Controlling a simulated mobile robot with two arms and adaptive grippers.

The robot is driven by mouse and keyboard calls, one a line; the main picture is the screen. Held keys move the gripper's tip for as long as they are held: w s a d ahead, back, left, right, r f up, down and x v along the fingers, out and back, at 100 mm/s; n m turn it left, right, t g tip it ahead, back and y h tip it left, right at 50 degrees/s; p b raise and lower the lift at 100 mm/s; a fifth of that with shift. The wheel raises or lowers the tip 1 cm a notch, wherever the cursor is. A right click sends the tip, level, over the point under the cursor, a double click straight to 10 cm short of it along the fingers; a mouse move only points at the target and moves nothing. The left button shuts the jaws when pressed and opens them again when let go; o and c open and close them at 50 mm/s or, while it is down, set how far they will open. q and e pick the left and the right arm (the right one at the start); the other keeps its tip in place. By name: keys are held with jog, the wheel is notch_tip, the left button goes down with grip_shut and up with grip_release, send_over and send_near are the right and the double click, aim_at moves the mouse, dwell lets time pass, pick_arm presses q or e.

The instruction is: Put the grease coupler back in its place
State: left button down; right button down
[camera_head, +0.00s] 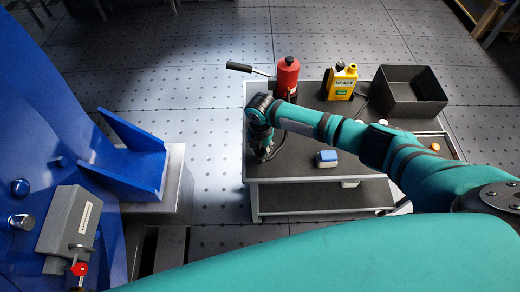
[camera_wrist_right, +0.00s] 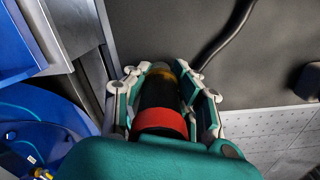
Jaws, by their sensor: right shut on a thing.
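My right gripper (camera_head: 265,151) is over the left front part of the cart's dark top. In the wrist view my right gripper (camera_wrist_right: 165,80) is shut on the grease coupler (camera_wrist_right: 158,95), a dark cylinder with a red band and a brass-coloured tip. The tip points toward the dark surface; I cannot tell whether it touches. In the head view the coupler is hardly visible at the gripper. A red grease pump (camera_head: 287,78) with a lever handle stands at the cart's back edge. My left gripper is not in view.
The cart (camera_head: 250,170) also carries a yellow device (camera_head: 340,82), a black open bin (camera_head: 411,92) and a small blue-and-white box (camera_head: 327,158). A dark hose (camera_wrist_right: 230,35) crosses its top in the wrist view. A blue machine (camera_head: 60,130) stands at the left.

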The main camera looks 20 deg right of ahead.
jog(key=shift+f, duration=0.3)
jog(key=c, duration=1.1)
grip_release()
notch_tip(320, 180, up, 12)
jog(key=shift+r, duration=0.1)
jog(key=shift+s, duration=0.1)
